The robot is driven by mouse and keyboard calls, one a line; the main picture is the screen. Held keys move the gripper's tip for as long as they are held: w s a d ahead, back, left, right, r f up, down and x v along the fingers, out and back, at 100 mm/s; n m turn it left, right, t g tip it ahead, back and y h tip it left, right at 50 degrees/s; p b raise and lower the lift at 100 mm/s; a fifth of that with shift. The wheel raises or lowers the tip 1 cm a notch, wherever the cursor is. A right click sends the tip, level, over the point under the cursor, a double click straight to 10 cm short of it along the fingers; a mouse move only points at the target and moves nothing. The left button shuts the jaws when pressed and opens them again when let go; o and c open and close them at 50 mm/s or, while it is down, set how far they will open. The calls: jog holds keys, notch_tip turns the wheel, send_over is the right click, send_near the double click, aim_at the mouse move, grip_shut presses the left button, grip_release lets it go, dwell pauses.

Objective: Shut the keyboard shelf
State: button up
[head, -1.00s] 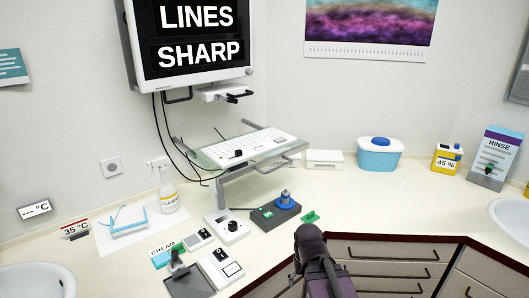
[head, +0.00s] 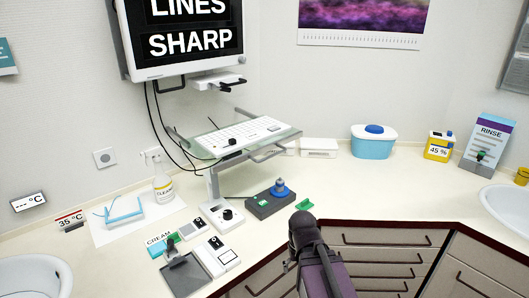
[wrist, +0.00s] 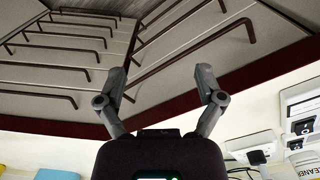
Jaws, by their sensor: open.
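The keyboard shelf (head: 280,143) is a glass-like tray under the monitor, pulled out over the counter. It carries a white keyboard (head: 240,136) with a small black knob-like thing on it. A metal handle bar (head: 268,156) runs along its front edge. My arm shows at the bottom middle of the head view, in front of the counter and to the right of and below the shelf; its fingertips are hidden there. In the wrist view my gripper (wrist: 168,78) is open and empty, with drawer fronts beyond it. The shelf is not seen in the wrist view.
A grey box with a blue knob (head: 270,198) and several small devices stand on the counter below the shelf. A spray bottle (head: 163,186) stands to the left. A blue tub (head: 373,146) is at the back right. Drawers with bar handles (head: 388,240) line the counter front.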

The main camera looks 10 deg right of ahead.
jog(key=c, duration=0.5)
jog(key=shift+w+a+y, duration=0.3)
jog(key=shift+a, duration=0.1)
jog(key=c, duration=0.7)
jog(key=w+a+t+y, duration=0.1)
jog(key=w+a+r+y, duration=0.1)
jog(key=a, duration=0.1)
jog(key=w+a+r+t+y, duration=0.1)
jog(key=w, duration=0.1)
jog(key=shift+a+r+m+t+y+p, duration=0.15)
jog(key=shift+a+m+t+y+p, duration=0.15)
jog(key=shift+m, duration=0.1)
grip_shut()
jog(key=w+r+m+t+y, duration=0.3)
jog(key=w+r+m+t, duration=0.2)
jog(key=r, duration=0.4)
jog(key=w+r+m+t+y+p, duration=0.1)
jog(key=w+r+m+t+y, duration=0.1)
jog(key=w+r+m+t, duration=0.3)
jog(key=shift+w+a+r+t+y, duration=0.2)
jog(key=shift+w+r+t+y, duration=0.2)
jog(key=shift+w+r+t, duration=1.25)
jog(key=shift+s+r+g, duration=0.45)
jog(key=shift+s+r, duration=0.05)
jog(key=shift+s, duration=0.05)
